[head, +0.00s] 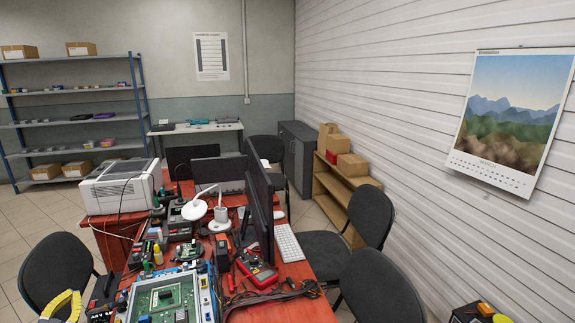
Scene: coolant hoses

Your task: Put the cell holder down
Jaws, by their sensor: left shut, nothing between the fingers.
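I cannot pick out the cell holder for sure among the small dark parts on the red desk (300,309). My right gripper does not show.
A blue-framed tray with a green circuit board (168,297) lies at the desk's front. A red multimeter (257,272), cables, monitors and a white printer-like box (121,187) crowd the desk. Dark chairs (370,212) stand around it. A small bare desk patch shows at front right.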

